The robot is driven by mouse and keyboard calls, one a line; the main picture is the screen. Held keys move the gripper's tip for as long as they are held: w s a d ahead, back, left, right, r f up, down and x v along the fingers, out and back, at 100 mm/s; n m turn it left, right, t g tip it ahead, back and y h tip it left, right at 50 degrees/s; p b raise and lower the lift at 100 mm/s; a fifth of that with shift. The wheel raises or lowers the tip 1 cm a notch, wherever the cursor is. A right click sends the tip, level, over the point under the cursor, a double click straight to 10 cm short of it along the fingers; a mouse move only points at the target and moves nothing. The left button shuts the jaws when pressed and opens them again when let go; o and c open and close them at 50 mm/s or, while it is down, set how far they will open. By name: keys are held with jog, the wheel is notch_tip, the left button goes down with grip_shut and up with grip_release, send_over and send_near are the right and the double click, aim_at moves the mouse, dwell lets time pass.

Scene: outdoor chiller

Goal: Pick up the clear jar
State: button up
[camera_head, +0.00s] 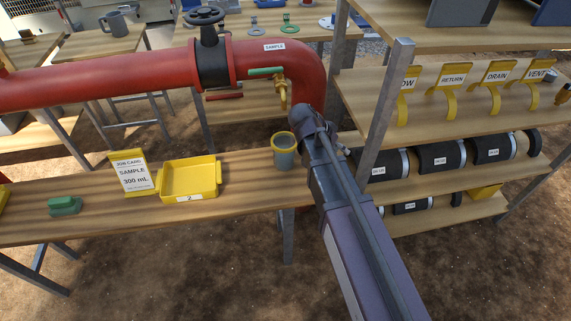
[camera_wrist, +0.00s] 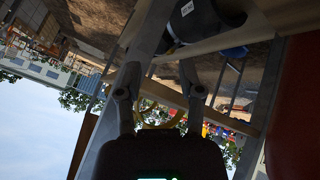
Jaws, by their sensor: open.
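The clear jar (camera_head: 284,157) stands upright near the right end of the front wooden table in the head view. It has a yellow rim and a bluish-grey see-through body. My gripper (camera_head: 308,122) is just right of the jar, at about rim height or higher, and its fingers are hard to make out there. In the wrist view my gripper (camera_wrist: 161,78) has its two fingers spread apart. A thin yellow curved edge shows low between them; I cannot tell if it is the jar's rim. Contact with the jar cannot be told.
A red pipe (camera_head: 120,77) with a brass tap (camera_head: 282,92) passes above and behind the jar. A yellow tray (camera_head: 190,180), a sample sign (camera_head: 132,172) and a green block (camera_head: 65,206) sit further left. A shelf rack (camera_head: 460,115) stands close on the right.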

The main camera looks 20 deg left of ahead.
jog(key=s+a+f+m+t+h+b, duration=0.1)
jog(key=a+f+t+b, duration=0.15)
jog(key=a, duration=0.45)
jog(key=a+f+m+t+b, duration=0.15)
jog(key=a+b, duration=0.25)
jog(key=a, duration=0.4)
jog(key=t+b, duration=0.3)
jog(key=b, duration=0.2)
send_near(284, 153)
notch_tip(284, 153, up, 4)
jog(key=shift+s+a+f+m, duration=0.1)
jog(key=shift+s+a+m, duration=0.2)
jog(key=shift+s, duration=0.1)
jog(key=b+x, duration=0.2)
jog(key=x, duration=0.6)
jog(key=shift+f+g+b, duration=0.25)
jog(key=shift+g+b, duration=0.05)
jog(key=shift+b, duration=0.1)
jog(key=shift+w+d, duration=0.1)
jog(key=shift+d, duration=0.1)
jog(key=b+x, duration=0.2)
jog(key=x, duration=0.3)
jog(key=shift+w, duration=0.1)
